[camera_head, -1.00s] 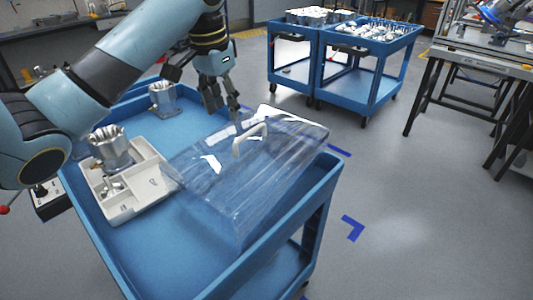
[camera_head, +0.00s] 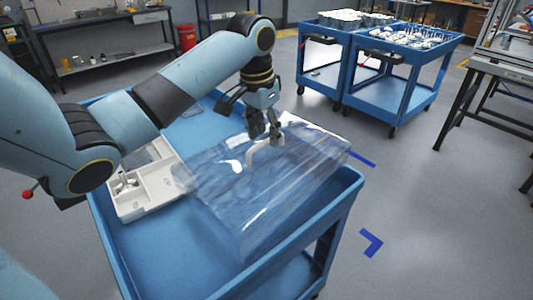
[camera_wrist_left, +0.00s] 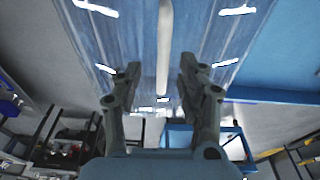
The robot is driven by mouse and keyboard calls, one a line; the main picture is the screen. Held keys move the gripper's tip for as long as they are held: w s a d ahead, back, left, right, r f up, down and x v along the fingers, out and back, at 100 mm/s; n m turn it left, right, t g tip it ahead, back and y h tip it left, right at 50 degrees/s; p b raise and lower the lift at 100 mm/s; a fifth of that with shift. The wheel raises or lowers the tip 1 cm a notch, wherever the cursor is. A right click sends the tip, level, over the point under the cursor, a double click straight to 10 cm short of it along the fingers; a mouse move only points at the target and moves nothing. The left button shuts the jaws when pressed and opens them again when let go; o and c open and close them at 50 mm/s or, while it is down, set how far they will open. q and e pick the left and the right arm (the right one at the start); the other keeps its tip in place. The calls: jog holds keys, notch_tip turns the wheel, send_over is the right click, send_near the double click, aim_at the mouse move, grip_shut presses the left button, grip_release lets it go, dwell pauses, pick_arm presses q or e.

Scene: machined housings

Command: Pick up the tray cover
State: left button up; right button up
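The tray cover (camera_head: 280,190) is a clear box-shaped lid with a white arched handle (camera_head: 254,158) on top. It sits on the right part of the blue cart. My left gripper (camera_head: 265,138) is at the far end of the handle, just over the cover. In the left wrist view the fingers of my left gripper (camera_wrist_left: 160,68) are spread apart, with the white handle (camera_wrist_left: 165,40) running between them in the picture. Whether the fingers touch it I cannot tell. My right gripper is not in view.
A white compartment tray (camera_head: 150,200) with small metal parts lies left of the cover on the blue cart (camera_head: 185,250). My left arm hides part of the cart's far left. Another blue cart (camera_head: 385,95) with parts stands behind. The cart's front surface is clear.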

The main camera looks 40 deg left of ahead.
aim_at(266, 140)
pick_arm(q)
jog(key=f, duration=0.4)
jog(key=shift+w+a, duration=0.15)
jog(key=shift+w, duration=0.15)
grip_shut()
jog(key=shift+r, duration=0.1)
